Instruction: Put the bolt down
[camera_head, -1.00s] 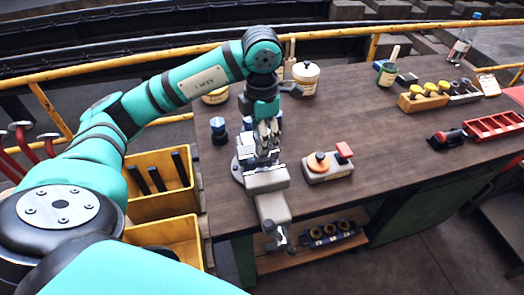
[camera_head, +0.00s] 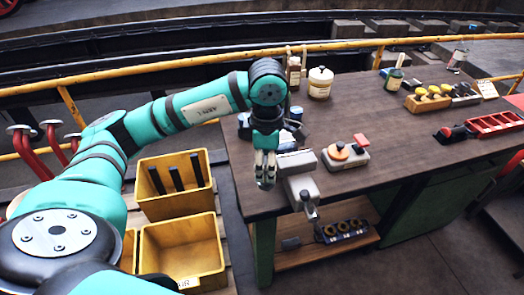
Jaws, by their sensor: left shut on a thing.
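My left gripper (camera_head: 265,178) points down at the left edge of the workbench, left of the grey vise (camera_head: 300,187). Its fingers are shut on the bolt, which is small and mostly hidden between the fingertips; its shape is hard to make out. The gripper appears apart from the vise. My right gripper is not in view.
Left of the workbench (camera_head: 400,135) stand a yellow bin (camera_head: 178,208) with black bars and an empty yellow bin (camera_head: 183,256). A box with an orange knob and red part (camera_head: 345,155) sits right of the vise. The middle of the bench top is clear.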

